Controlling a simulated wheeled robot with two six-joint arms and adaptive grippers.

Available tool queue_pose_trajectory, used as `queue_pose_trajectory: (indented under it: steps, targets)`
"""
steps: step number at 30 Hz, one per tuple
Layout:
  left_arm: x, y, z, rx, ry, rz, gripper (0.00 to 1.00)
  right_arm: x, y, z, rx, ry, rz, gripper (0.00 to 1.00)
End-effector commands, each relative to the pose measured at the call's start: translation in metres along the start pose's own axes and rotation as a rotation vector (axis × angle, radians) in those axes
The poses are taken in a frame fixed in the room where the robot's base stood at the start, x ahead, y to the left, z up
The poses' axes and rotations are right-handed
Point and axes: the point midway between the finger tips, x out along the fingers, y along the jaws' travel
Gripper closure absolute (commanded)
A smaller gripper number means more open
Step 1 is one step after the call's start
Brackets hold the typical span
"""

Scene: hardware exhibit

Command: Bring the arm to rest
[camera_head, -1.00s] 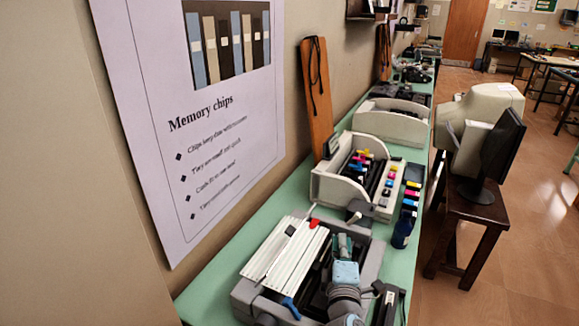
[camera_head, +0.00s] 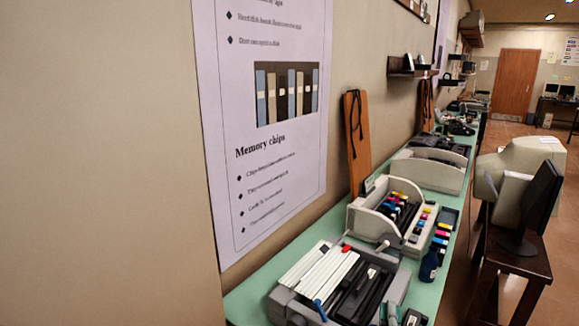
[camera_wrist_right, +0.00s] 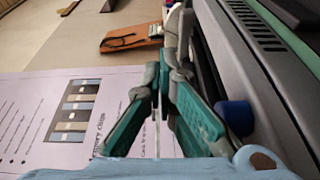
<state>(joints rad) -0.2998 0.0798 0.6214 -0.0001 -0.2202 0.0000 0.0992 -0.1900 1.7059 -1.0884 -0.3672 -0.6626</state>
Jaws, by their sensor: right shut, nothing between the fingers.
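A blue knob (camera_wrist_right: 236,117) shows close to the right finger. I cannot tell the exact gap to the printer. My left gripper is not in view.
A green table (camera_head: 250,295) runs along the wall with a cream printer holding colored cartridges (camera_head: 385,238) and other devices behind it. A Memory chips poster (camera_head: 270,170) hangs on the wall. A monitor (camera_head: 540,205) stands on a dark stool (camera_head: 515,265) at right. Floor lies between.

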Motion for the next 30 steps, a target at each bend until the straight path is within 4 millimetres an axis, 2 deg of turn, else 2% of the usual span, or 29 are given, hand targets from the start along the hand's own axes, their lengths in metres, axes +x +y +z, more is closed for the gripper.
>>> queue_pose_trajectory:
  steps: [8,14,17,21,26,30]
  targets:
    - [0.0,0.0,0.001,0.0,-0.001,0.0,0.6,-0.018,-0.025,0.032,0.149,-0.083,-0.097,1.0]
    - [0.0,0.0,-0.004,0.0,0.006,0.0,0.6,-0.045,-0.053,0.068,0.315,-0.184,-0.208,1.0]
    - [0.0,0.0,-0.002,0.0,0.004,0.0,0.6,-0.069,-0.074,0.09,0.433,-0.255,-0.294,1.0]
    - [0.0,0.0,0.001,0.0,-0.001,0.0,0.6,-0.111,-0.104,0.114,0.607,-0.361,-0.438,1.0]
    - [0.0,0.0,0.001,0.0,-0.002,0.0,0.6,-0.169,-0.132,0.128,0.782,-0.48,-0.622,1.0]
    - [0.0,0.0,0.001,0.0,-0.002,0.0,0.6,-0.225,-0.148,0.131,0.899,-0.581,-0.797,1.0]
